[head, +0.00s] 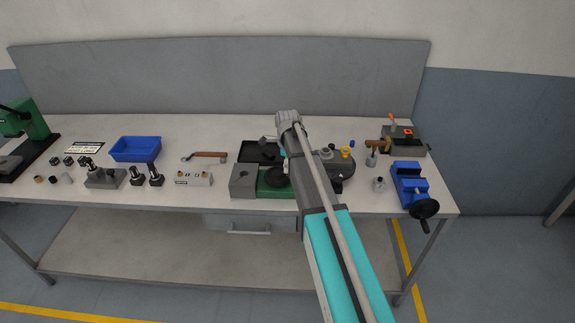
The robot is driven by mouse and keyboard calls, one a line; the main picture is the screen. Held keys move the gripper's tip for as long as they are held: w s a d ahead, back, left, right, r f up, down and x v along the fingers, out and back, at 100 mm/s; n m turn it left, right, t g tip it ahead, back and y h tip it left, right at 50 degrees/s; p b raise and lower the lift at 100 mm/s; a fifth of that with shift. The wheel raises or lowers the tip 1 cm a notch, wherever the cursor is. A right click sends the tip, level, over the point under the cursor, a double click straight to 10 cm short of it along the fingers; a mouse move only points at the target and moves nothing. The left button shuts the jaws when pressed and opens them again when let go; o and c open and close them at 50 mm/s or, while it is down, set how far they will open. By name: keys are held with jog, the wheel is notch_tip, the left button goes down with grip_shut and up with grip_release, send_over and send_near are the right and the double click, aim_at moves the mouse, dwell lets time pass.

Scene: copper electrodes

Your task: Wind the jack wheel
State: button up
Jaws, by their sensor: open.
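A dark round wheel-like part (277,176) sits over a green base (272,190), beside a grey block (243,181) near the front middle of the bench. It may be the jack wheel, but it is too small to be sure. My arm comes in from the lower right and covers the right side of this device. The wrist end of my arm is above the bench, behind the wheel in the picture. My gripper's fingers cannot be made out; the arm hides that area. I see no contact with the wheel.
A blue vise (408,184) with a black handwheel (425,208) stands at the right edge. A black tray (251,151) lies behind the green base. A wooden-handled tool (209,154), blue bin (136,148) and green press (33,122) are left. The back left is mostly clear.

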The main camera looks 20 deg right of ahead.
notch_tip(320, 180, up, 6)
jog(key=p, duration=0.6)
jog(key=shift+f, duration=0.1)
dwell(0.6)
notch_tip(320, 180, down, 6)
jog(key=b, duration=0.6)
notch_tip(320, 180, up, 10)
jog(key=p, duration=1)
jog(key=shift+s, duration=0.1)
jog(key=a+f+n+b, duration=0.1)
jog(key=f+b, duration=0.1)
jog(key=w+a+f+n+b, duration=0.1)
jog(key=f+b, duration=0.1)
jog(key=a+f+n+b, duration=0.1)
jog(key=a+f+b, duration=0.1)
jog(key=shift+w+f+b, duration=0.25)
jog(key=shift+w+b, duration=0.1)
jog(key=shift+w, duration=0.05)
jog(key=shift+w+a+f+n+b, duration=0.3)
jog(key=shift+a+f+n+b, duration=0.4)
jog(key=shift+f+b, duration=0.35)
jog(key=shift+w+a+f+n+b, duration=0.25)
jog(key=shift+a+f+n+b, duration=0.45)
jog(key=shift+f+b, duration=0.3)
